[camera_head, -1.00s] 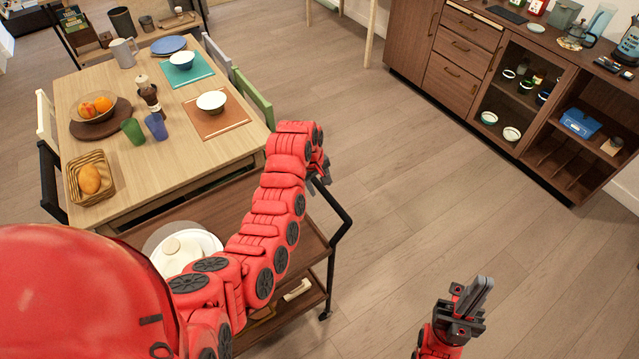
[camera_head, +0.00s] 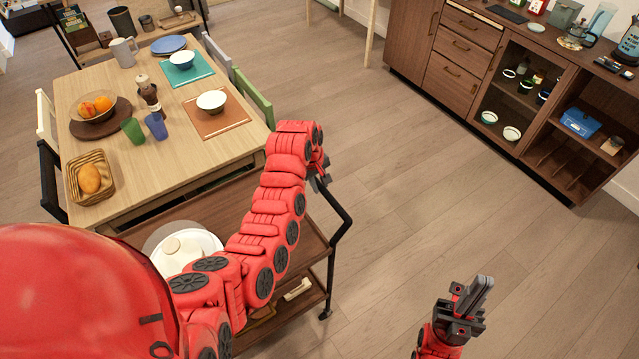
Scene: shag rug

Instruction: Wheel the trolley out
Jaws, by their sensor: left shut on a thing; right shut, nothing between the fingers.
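The brown trolley (camera_head: 312,243) with a black frame stands beside the dining table, partly hidden by my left arm. Its black handle (camera_head: 346,218) rises at its right end. My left gripper (camera_head: 321,180) is at the upper end of this handle and shut on it; my own wrist hides most of the grip. My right gripper (camera_head: 474,296) is shut and empty, over bare floor to the right of the trolley.
The dining table (camera_head: 185,155) with bowls, cups and fruit stands just behind the trolley, chairs along its sides. A wooden sideboard (camera_head: 455,75) stands at the upper right. The wood floor (camera_head: 410,200) between them is clear. A white round dish (camera_head: 200,240) sits on the trolley.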

